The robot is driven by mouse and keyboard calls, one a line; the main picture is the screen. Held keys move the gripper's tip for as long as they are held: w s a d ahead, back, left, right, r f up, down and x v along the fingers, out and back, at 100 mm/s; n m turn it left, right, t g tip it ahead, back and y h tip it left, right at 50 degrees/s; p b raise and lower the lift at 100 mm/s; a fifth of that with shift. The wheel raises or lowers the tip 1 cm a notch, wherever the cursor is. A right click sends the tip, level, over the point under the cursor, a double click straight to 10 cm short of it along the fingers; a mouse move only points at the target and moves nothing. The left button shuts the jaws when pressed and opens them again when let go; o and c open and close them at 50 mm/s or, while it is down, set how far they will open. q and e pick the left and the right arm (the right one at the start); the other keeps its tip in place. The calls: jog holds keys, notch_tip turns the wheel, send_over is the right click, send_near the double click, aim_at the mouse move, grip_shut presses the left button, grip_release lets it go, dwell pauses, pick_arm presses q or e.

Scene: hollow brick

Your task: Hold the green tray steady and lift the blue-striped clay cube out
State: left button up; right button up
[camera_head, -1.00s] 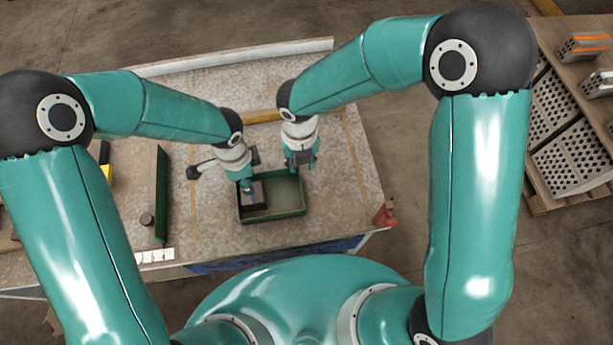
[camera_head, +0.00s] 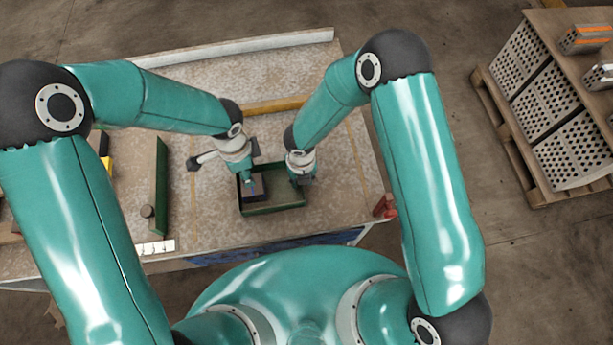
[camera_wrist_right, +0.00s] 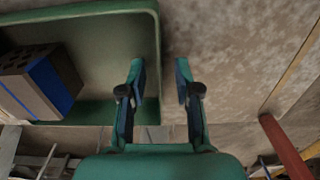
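The green tray (camera_head: 272,210) lies on the worktable near its front edge. The clay cube (camera_wrist_right: 38,82), grey-brown with holes in its top and a blue stripe down its side, sits in the tray's left part; it also shows in the head view (camera_head: 258,187), partly hidden by my left gripper. My left gripper (camera_head: 247,184) is over the cube's left side; its fingers are too small to read. My right gripper (camera_wrist_right: 160,78) is open and empty at the tray's right wall, one finger on each side of that wall in the picture; contact cannot be told.
A dark green upright panel (camera_head: 161,185) and a small dark cylinder (camera_head: 147,211) stand left of the tray. A red object (camera_head: 384,206) is at the table's right front edge. A pale bar (camera_head: 240,48) lines the back. A pallet of perforated bricks (camera_head: 545,105) stands right, off the table.

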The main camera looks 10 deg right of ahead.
grip_shut()
dwell(0.5)
